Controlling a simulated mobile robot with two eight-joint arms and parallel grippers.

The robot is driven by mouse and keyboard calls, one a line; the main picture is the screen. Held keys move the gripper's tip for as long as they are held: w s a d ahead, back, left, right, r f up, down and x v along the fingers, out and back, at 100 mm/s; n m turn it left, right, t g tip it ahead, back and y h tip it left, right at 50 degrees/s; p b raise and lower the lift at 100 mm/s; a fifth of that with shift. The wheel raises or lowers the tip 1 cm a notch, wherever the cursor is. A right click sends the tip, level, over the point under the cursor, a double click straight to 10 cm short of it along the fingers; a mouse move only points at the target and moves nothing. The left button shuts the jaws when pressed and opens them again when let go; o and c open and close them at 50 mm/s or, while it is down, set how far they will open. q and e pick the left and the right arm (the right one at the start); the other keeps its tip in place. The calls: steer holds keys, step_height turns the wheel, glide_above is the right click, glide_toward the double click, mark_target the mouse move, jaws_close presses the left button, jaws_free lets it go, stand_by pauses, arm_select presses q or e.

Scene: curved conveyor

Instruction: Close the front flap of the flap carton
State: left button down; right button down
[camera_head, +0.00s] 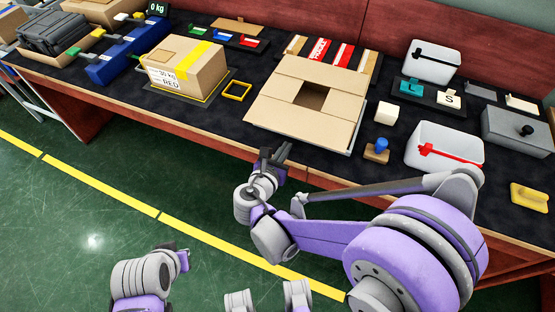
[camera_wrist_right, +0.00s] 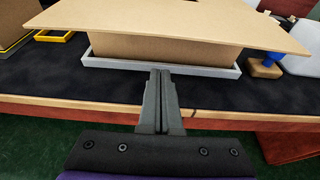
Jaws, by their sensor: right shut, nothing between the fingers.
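The flap carton (camera_head: 339,80) is a brown box near the table's front, with a dark opening in its top. Its front flap (camera_head: 300,125) sticks outward toward me, roughly level; in the right wrist view the flap (camera_wrist_right: 170,22) overhangs the carton's front wall (camera_wrist_right: 160,49). My right gripper (camera_head: 281,154) is shut and empty, in front of the carton near the table edge. In the right wrist view its fingers (camera_wrist_right: 160,78) point at the front wall, below the flap, with no clear contact. Part of my left arm shows at the bottom left; its fingers cannot be made out.
The carton sits on a light grey tray (camera_wrist_right: 105,65). A taped box (camera_head: 185,65) and a yellow frame (camera_head: 237,91) are to its left. A white cube (camera_head: 386,113), a blue-knobbed wooden block (camera_head: 377,152) and a white bin (camera_head: 443,145) are to its right. Red-marked boxes (camera_head: 343,56) stand behind.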

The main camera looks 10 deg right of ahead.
steer(key=shift+s+a+r+p, duration=0.15)
steer(key=shift+r+p, duration=0.3)
steer(key=shift+r, duration=1.6)
steer(key=shift+r, duration=0.1)
